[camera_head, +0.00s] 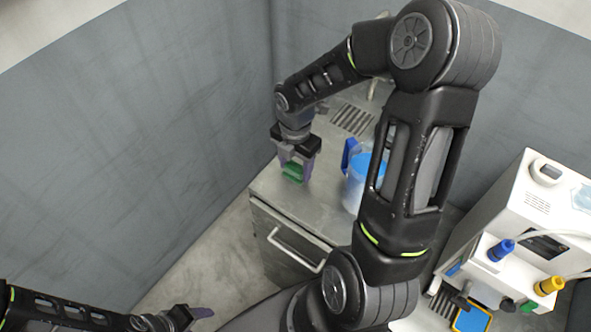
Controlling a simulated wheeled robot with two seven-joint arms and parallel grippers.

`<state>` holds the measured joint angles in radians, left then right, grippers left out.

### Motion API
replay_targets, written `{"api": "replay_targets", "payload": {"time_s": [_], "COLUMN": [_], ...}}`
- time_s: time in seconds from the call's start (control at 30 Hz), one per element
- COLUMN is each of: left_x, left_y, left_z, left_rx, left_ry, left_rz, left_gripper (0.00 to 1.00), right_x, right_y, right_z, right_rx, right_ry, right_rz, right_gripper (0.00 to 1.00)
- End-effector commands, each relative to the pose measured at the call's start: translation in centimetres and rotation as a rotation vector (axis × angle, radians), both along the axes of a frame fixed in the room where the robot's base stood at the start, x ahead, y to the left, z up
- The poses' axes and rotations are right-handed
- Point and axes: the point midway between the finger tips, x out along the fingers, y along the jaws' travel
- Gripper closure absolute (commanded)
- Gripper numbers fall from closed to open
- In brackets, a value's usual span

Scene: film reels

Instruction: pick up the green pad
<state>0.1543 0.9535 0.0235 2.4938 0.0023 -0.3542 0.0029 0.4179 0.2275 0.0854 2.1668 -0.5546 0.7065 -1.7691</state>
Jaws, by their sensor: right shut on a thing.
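The green pad (293,172) is between the fingers of my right gripper (294,173), which is shut on it. The gripper points down over the left part of the metal cabinet top, and I cannot tell whether the pad touches the surface. My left gripper (197,314) is at the lower left, low over the floor and away from the cabinet. Its fingers are seen from the side, so its opening cannot be made out.
A blue and white jug (356,182) stands on the metal cabinet (271,202), partly behind my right arm. A white device (522,229) with blue and yellow knobs is at the right. Grey walls enclose the corner behind the cabinet.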

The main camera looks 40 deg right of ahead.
Motion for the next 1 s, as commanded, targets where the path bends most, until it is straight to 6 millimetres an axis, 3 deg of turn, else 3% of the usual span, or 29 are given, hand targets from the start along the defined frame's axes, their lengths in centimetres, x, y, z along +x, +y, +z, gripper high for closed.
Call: {"api": "replay_targets", "payload": {"time_s": [0.43,0.8,1.0], "left_x": [0.0,0.0,0.0], "left_y": [0.0,0.0,0.0], "left_z": [0.0,-0.2,-0.3], "left_rx": [0.0,-0.001,-0.001], "left_ry": [0.0,-0.001,-0.001], "left_rz": [0.0,0.0,-0.001], "left_gripper": [0.4,0.4,0.4], "right_x": [0.1,0.1,0.0], "right_y": [0.0,0.0,0.0], "right_z": [0.9,7.5,9.8], "right_rx": [-0.001,-0.001,-0.001], "right_ry": [-0.002,-0.006,-0.001], "right_rz": [-0.001,0.0,0.001], "right_gripper": [0.86,0.86,0.86]}}
